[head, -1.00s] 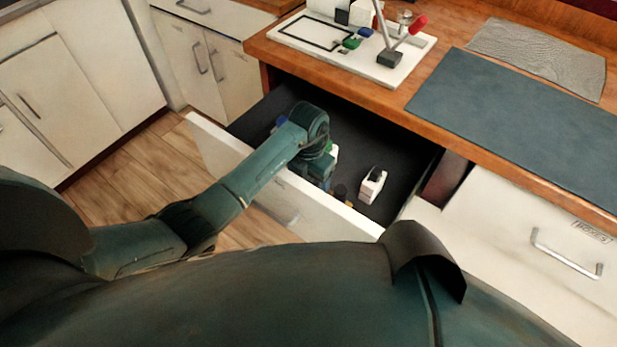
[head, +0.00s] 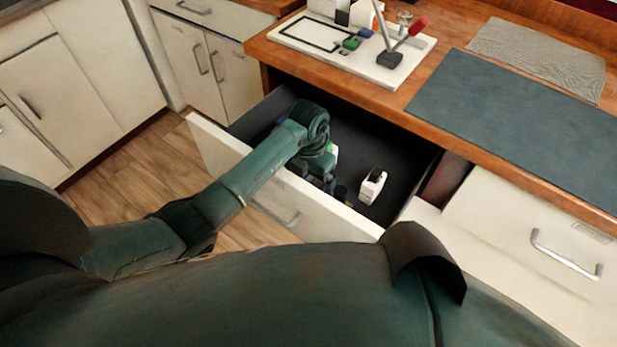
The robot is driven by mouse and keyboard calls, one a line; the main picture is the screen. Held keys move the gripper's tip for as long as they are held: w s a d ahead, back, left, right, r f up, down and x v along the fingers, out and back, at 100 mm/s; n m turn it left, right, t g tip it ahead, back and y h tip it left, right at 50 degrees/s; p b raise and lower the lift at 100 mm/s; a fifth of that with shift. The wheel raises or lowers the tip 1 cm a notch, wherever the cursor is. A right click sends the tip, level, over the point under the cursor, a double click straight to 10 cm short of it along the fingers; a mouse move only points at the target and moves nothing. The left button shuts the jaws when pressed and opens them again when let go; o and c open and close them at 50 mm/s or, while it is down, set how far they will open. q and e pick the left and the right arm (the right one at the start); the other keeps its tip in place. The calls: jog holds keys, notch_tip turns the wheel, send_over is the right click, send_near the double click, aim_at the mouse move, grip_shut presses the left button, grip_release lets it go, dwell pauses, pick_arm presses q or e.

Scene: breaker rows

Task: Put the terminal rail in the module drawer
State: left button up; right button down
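The module drawer (head: 398,165) is pulled open below the counter, with a dark floor inside. My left arm reaches over its front into it, and my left gripper (head: 325,182) points down low inside. The fingers are small and mostly hidden by the wrist, so I cannot tell whether they hold anything. A white and green piece (head: 333,150) shows partly behind the wrist. A white block with a black part (head: 372,187) stands on the drawer floor to the right of the gripper, apart from it. I cannot pick out the terminal rail for certain. My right gripper is out of view.
On the wooden counter, a white board (head: 355,65) holds a green piece (head: 351,43), a blue piece (head: 366,33) and a red-tipped lever (head: 418,25). A blue-grey mat (head: 515,125) and a grey cloth (head: 540,57) lie to the right. The drawer's right floor is clear.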

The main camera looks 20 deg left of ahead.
aim_at(308, 180)
pick_arm(q)
notch_tip(308, 180, up, 11)
jog(key=shift+r+p, duration=0.2)
jog(key=shift+p, duration=0.1)
dwell(0.4)
